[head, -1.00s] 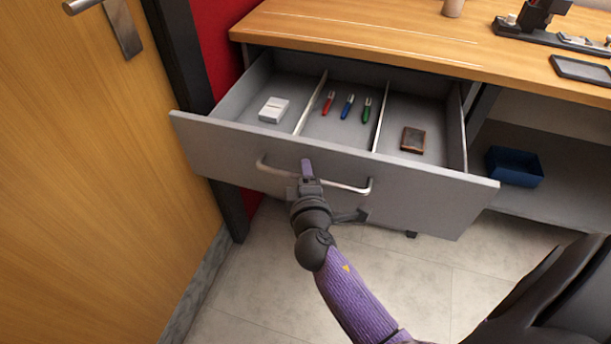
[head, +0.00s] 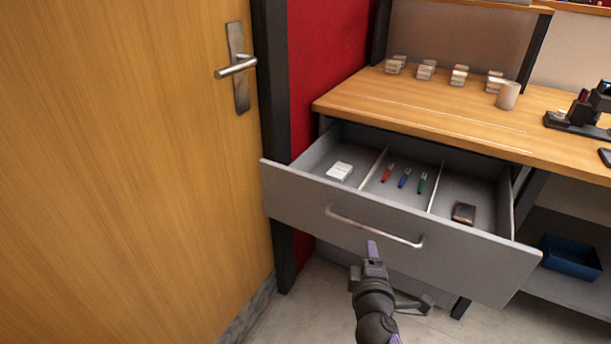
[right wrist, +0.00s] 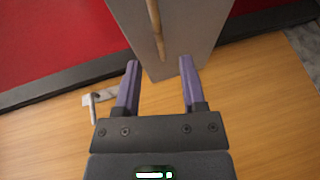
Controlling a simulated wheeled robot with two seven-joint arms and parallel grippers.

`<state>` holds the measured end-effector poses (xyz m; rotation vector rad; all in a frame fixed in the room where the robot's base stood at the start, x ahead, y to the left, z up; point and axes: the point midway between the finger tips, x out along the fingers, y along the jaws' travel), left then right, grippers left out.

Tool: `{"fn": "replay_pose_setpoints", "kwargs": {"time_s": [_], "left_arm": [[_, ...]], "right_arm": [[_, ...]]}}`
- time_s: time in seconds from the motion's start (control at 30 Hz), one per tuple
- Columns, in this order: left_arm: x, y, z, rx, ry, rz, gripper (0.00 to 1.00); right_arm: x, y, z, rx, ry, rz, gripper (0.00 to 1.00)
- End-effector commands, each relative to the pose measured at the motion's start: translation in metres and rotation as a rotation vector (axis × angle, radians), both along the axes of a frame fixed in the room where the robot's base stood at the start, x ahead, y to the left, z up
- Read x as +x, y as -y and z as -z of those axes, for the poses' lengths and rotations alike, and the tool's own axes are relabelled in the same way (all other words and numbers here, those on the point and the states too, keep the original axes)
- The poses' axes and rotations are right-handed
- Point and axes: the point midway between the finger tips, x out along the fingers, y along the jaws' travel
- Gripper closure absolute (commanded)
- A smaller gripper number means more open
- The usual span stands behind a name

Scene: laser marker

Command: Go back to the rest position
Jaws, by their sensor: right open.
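My right gripper (head: 373,256) is in front of the open drawer's grey front (head: 460,252), just below the metal handle (head: 375,228) in the head view. In the right wrist view, its two purple fingers (right wrist: 159,68) are spread with nothing between the tips. The drawer front (right wrist: 190,25) and its handle (right wrist: 155,28) lie ahead of the fingers, and the handle appears free of them. The drawer stands pulled out. My left gripper is not in view.
The drawer holds a white box (head: 340,171), red, blue and green markers (head: 404,178) and a dark brown item (head: 463,213). A wooden door (head: 130,180) stands left. The desk (head: 440,110) is above the drawer. A blue bin (head: 570,257) sits on the right shelf.

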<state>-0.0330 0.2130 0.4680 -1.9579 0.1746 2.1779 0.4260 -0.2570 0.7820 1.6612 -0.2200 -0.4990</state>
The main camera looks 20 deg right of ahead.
Motion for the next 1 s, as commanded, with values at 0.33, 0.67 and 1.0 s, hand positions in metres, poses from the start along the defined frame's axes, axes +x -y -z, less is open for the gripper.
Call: {"fn": "replay_pose_setpoints", "kwargs": {"time_s": [0.33, 0.67, 1.0], "left_arm": [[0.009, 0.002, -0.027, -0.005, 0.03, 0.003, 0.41], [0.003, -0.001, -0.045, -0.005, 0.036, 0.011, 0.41], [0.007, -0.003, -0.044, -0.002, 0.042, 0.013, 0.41]], "right_arm": [[-0.18, -0.045, 0.214, 0.63, -0.576, 0.129, 0.47], [-0.43, -0.045, 0.27, 0.965, -0.93, 0.669, 0.47], [-0.451, -0.043, 0.27, 0.978, -0.947, 0.732, 0.47]]}}
